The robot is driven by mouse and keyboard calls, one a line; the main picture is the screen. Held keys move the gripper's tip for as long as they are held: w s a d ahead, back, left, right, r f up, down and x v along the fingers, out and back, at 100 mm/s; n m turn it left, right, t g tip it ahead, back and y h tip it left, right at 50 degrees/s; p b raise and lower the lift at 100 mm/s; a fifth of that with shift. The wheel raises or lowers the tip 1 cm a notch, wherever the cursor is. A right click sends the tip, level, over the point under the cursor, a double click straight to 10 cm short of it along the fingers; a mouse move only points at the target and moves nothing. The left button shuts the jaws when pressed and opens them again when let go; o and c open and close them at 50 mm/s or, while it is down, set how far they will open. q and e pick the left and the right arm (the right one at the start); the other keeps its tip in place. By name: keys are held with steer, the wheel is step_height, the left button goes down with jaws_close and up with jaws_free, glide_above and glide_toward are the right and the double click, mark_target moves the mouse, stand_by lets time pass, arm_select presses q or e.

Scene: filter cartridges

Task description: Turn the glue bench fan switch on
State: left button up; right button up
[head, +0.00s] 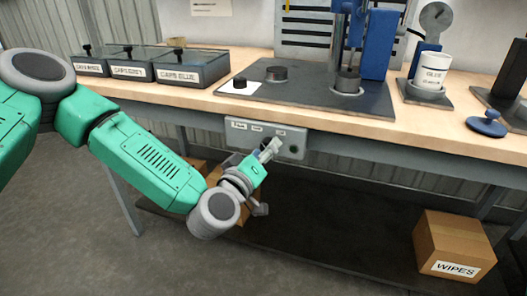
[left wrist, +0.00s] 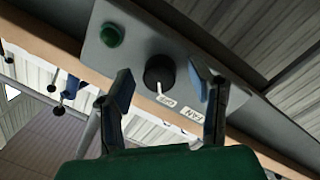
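The glue bench fan switch is a black round knob (left wrist: 160,72) with a white pointer on a grey panel (head: 236,138) under the bench's front edge. In the left wrist view the pointer reaches toward a small label (left wrist: 167,101) that seems to read OFF. A FAN label (left wrist: 190,115) is beside it. My left gripper (left wrist: 161,84) is open, with one blue-padded finger on each side of the knob. I cannot tell whether either finger touches it. In the head view my left gripper (head: 269,152) is in front of the panel and hides the knob. My right gripper is not in view.
A green button (left wrist: 112,35) sits on the same panel near the knob. The wooden bench top (head: 225,105) overhangs above. Lidded cartridge boxes (head: 192,68), a press (head: 375,45) and a glue cup (head: 434,70) stand on it. A WIPES carton (head: 452,240) is on the shelf below.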

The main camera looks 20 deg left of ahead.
arm_select(q)
steer(key=shift+d, duration=0.25)
jaws_close()
steer(key=shift+w+a+r+m+g+y+p, duration=0.15)
steer(key=shift+m+y+p, duration=0.1)
steer(key=shift+m+p, duration=1.95)
steer(key=shift+s+m+g+y+p, duration=0.1)
steer(key=shift+m+y+p, duration=0.1)
steer(key=shift+m+p, duration=1.95)
steer(key=shift+w+a+r+m+g+y+p, duration=0.15)
steer(key=shift+m+y+p, duration=0.1)
steer(key=shift+m+p, duration=1.95)
steer(key=shift+f, duration=0.1)
steer(key=shift+o, duration=0.8)
jaws_free()
steer(key=shift+s, duration=0.1)
steer(key=shift+s+f, duration=0.1)
steer(key=shift+s, duration=0.05)
